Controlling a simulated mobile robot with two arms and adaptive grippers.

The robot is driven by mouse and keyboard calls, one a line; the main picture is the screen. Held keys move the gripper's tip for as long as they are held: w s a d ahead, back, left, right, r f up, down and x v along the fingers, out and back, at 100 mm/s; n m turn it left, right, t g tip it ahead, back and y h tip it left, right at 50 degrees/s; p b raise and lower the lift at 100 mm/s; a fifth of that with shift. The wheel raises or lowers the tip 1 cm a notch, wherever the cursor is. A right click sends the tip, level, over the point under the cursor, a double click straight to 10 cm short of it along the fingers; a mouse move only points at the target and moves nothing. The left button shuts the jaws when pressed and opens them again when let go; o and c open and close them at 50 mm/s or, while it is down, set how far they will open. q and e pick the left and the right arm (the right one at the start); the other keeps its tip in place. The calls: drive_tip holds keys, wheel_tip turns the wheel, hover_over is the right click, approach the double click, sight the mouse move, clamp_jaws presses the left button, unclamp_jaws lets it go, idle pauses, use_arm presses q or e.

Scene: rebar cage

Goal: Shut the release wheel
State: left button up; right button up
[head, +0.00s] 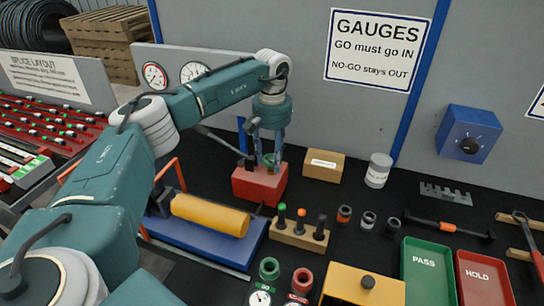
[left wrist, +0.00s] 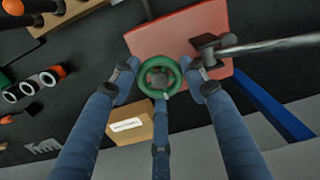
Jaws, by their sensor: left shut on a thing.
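The release wheel is a small green ring (left wrist: 160,76) on top of a red block (left wrist: 210,28) in the left wrist view. In the head view the red block (head: 262,186) stands on the black bench, with the green wheel (head: 269,160) partly hidden by my fingers. My left gripper (head: 266,150) points down at the wheel from above. In the left wrist view its fingers (left wrist: 163,80) close around the wheel's rim, one on each side and one below. My right gripper is in neither view.
A grey rod (left wrist: 270,40) reaches the red block from the side, close to my fingers. A cardboard box (head: 323,166) and a grey jar (head: 378,170) stand right of the block. A yellow cylinder (head: 210,215) on a blue base lies in front. The gauge panel (head: 172,60) stands behind.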

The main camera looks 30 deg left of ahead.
sight(272, 157)
use_arm(q)
drive_tip(key=shift+w+a+r, duration=0.2)
drive_tip(key=shift+w+r, duration=0.1)
drive_tip(key=shift+r, duration=0.05)
drive_tip(key=o, duration=0.9)
drive_tip(key=shift+o, duration=1.3)
drive_tip(key=shift+f, duration=0.3)
wheel_tip(272, 157, up, 12)
